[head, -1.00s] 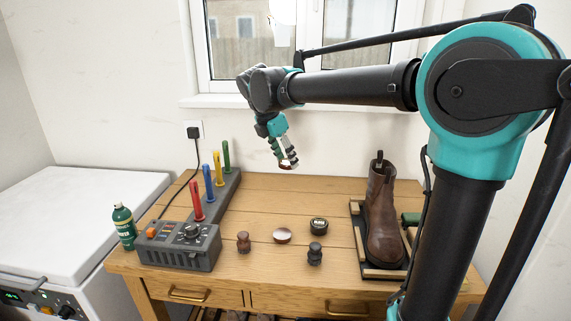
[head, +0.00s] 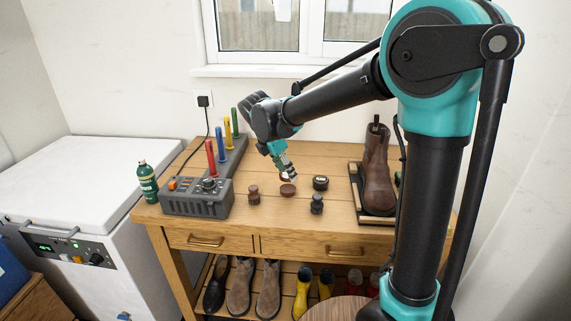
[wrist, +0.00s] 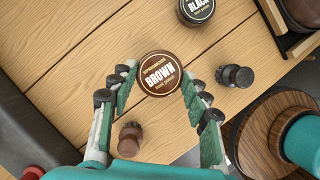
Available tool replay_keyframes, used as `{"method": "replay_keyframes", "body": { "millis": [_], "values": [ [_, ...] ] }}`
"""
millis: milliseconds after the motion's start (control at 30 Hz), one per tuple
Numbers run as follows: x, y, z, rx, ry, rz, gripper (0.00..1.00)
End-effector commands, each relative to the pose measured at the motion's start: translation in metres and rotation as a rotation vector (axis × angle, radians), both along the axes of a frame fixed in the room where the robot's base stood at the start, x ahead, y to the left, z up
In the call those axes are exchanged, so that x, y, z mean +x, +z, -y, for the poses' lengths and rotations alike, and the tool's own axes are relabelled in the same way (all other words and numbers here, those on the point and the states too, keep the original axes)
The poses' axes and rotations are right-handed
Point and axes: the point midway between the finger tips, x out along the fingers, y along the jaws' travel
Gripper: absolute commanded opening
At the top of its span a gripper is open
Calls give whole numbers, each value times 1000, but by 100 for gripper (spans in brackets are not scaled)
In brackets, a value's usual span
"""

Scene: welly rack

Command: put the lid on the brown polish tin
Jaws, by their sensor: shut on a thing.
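My gripper (head: 287,175) is shut on the round brown polish lid (wrist: 159,75), which lies between the fingertips with its label "BROWN" facing up in the wrist view. In the head view, the brown polish tin (head: 288,190) stands on the bench just below and in front of the fingertips. The lid appears to be held above the tin, not clearly touching it. In the wrist view the tin is hidden, so I cannot tell how well the two line up.
A closed black polish tin (head: 320,183) stands right of the brown tin. A brown brush (head: 253,195) is to the left and a dark brush (head: 317,204) to the front right. A boot (head: 378,175) stands at right, a grey dryer unit with coloured posts (head: 197,197) at left.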

Motion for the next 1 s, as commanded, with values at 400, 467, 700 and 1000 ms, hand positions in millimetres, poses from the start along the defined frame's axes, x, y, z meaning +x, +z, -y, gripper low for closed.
{"method": "replay_keyframes", "body": {
  "millis": [400,467,700,1000],
  "values": [
    [0,-33,0,0,0,0,34],
    [0,-36,0,0,0,0,34],
    [0,-40,0,0,0,0,34],
    [0,-40,0,0,0,0,34]
  ]
}}
